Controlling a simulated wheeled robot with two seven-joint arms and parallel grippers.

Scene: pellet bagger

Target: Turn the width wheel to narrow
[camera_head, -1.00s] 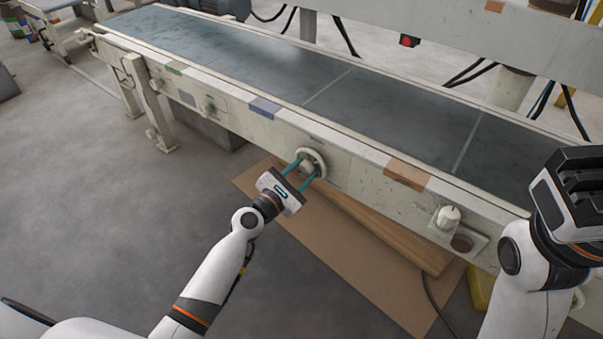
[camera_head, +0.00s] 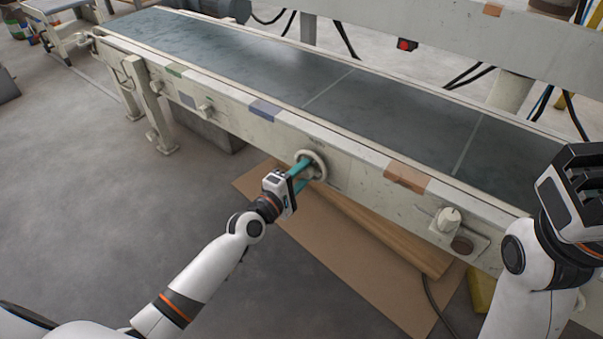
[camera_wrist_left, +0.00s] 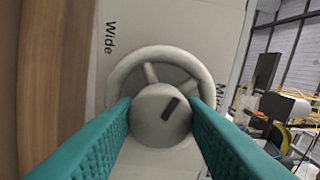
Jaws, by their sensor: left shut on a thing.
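The width wheel (camera_head: 314,163) is a pale round handwheel with spokes on the conveyor's near side panel. In the left wrist view the wheel (camera_wrist_left: 185,58) shows its hub (camera_wrist_left: 160,116), which bears a dark mark, upper right of the hub's middle. The word "Wide" is printed beside the wheel; another label at right is partly hidden. My left gripper (camera_head: 300,173) is shut on the wheel's hub, with a teal finger on each side of it in the left wrist view (camera_wrist_left: 160,118). My right gripper (camera_head: 575,185) is at the right edge, away from the wheel; its fingertips are unclear.
The conveyor belt (camera_head: 400,112) runs behind the side panel. A pale knob (camera_head: 447,219) sticks out to the right of the wheel. A brown sheet (camera_head: 385,285) lies on the floor under the conveyor, with a wooden board (camera_head: 385,232) above it. The grey floor at left is open.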

